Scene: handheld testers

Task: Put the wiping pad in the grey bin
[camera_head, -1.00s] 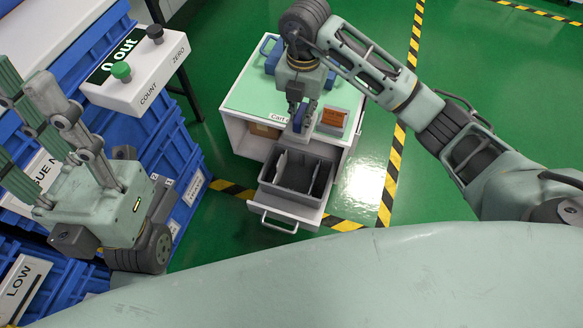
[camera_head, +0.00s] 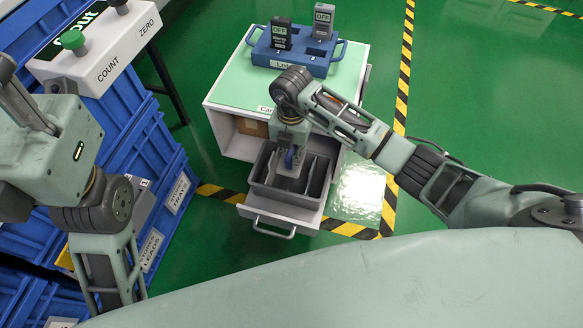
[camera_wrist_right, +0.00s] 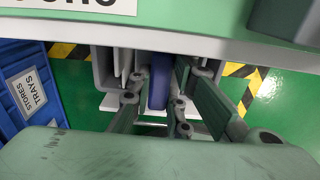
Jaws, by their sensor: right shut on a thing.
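The wiping pad (camera_head: 290,158) is a thin blue piece, mostly hidden by the hand in the head view. It shows edge-on as a blue strip in the right wrist view (camera_wrist_right: 159,82). My right gripper (camera_head: 289,167) is shut on it and points down over the grey bin (camera_head: 282,194). The bin sits in the open drawer and has upright dividers. The fingertips look at or inside the bin's opening; I cannot tell whether the pad touches its floor. My left gripper (camera_head: 22,108) is at the left edge, partly cut off, away from the bin.
The drawer (camera_head: 262,217) is pulled out of a white cabinet with a pale green top (camera_head: 236,88). A blue tray (camera_head: 268,52) with two handheld testers stands at the back of the top. Blue crates (camera_head: 170,165) and a counter box (camera_head: 100,52) are at the left.

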